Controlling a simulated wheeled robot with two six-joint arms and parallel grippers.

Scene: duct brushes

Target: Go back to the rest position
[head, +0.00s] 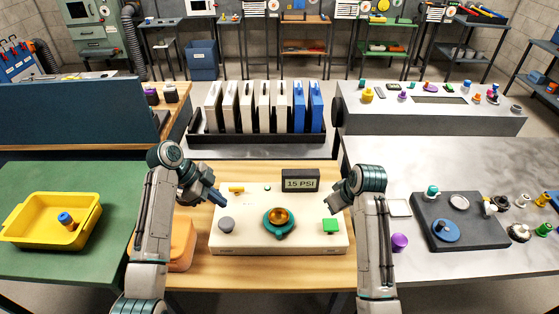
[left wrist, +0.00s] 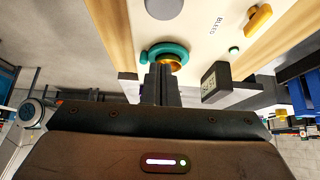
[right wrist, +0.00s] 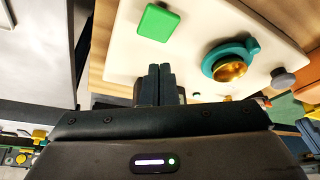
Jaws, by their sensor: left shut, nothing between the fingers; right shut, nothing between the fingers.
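My left gripper (head: 219,201) is shut and empty, above the left part of the white panel (head: 240,245). It also shows shut in the left wrist view (left wrist: 161,72). My right gripper (head: 330,206) is over the panel's right side, and the right wrist view shows its fingers (right wrist: 160,72) shut with nothing between them. The panel carries a teal ring with an amber dome (head: 281,217), a grey knob (head: 226,224), a green square button (head: 331,225) and a yellow handle (head: 237,188). A display (head: 300,181) at its back reads 15 PSI.
A yellow tray (head: 85,243) with a blue piece stands on the green table at left. A dark tray (head: 470,240) with parts and a purple knob (head: 400,242) are on the right table. A black rack (head: 255,139) holds white and blue panels behind. An orange container (head: 182,247) sits beside my left arm.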

